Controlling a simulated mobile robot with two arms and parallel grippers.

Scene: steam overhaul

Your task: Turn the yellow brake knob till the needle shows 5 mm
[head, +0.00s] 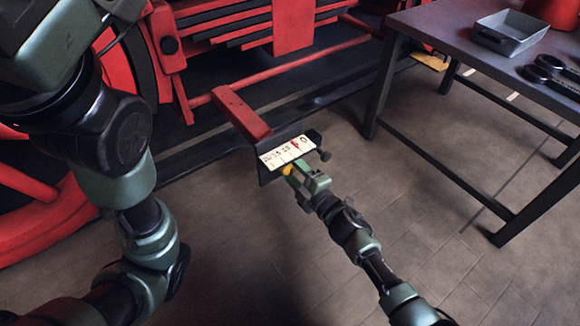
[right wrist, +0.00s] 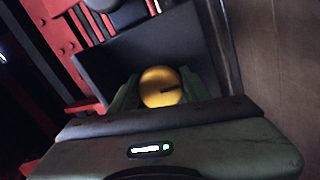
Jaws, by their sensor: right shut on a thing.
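The yellow brake knob (head: 287,170) sits below a white scale plate (head: 273,159) on a dark bracket. In the right wrist view the knob (right wrist: 160,85) is round, with a dark mark on its face, between my two green fingers. My right gripper (head: 293,174) is shut on it. The scale has black numbers, with 0 at its right end. A small red needle (head: 295,144) stands just left of the 0; its exact reading is too small to tell. My left arm fills the left side of the head view, but its gripper is not in view.
A red bar (head: 241,113) runs from the locomotive's red frame to the bracket. A dark table (head: 455,35) with a grey tray (head: 509,33) and black tools stands at the right. The tiled floor (head: 440,190) between bracket and table is clear.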

